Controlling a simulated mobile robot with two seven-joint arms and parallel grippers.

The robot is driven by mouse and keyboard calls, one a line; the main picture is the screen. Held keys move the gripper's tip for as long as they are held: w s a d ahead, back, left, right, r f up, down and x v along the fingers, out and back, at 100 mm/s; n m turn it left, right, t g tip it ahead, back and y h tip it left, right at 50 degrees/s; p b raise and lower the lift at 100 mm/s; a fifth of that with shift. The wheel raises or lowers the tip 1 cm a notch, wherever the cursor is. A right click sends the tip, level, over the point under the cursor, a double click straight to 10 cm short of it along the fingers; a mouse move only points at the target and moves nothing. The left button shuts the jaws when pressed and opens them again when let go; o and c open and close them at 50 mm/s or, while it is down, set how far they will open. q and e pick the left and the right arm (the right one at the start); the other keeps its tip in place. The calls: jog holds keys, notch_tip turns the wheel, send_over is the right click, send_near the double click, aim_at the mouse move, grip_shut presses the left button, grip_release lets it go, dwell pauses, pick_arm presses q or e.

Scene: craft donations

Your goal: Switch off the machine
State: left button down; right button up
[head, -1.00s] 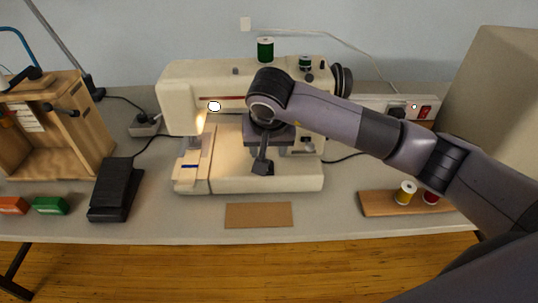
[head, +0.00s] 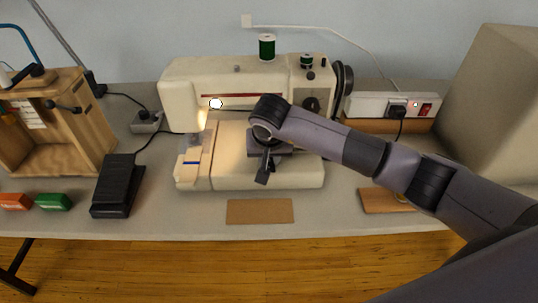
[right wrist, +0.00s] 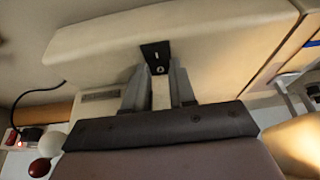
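The cream sewing machine (head: 235,80) stands upright on the table, with its lamp (head: 216,103) lit. A black dial (head: 311,103) is on its right pillar. A white power strip (head: 368,105) with a red switch (head: 426,109) and a plugged-in lead is to its right. My right gripper (head: 263,174) points down in front of the machine, over its bed. My left gripper is out of view.
A black foot pedal (head: 118,186) and a wooden box (head: 62,125) are on the left. A brown card (head: 260,211) lies in front of the machine. My right arm crosses above a wooden board (head: 385,200). White (right wrist: 50,143) and red (right wrist: 40,167) round things show in the wrist view.

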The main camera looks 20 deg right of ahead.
grip_shut()
jog(key=shift+w, duration=0.15)
jog(key=shift+w+d+f+g+b, duration=0.1)
jog(key=shift+g+b, duration=0.25)
jog(key=shift+g, duration=0.15)
jog(key=shift+w+d+f+g+b, duration=0.1)
jog(key=shift+g+b, duration=0.2)
jog(key=shift+g, duration=0.2)
jog(key=shift+r+g+y, duration=0.15)
jog(key=shift+g+y, duration=0.15)
jog(key=shift+y, duration=0.1)
jog(key=o, duration=0.7)
grip_release()
jog(key=shift+o, duration=0.2)
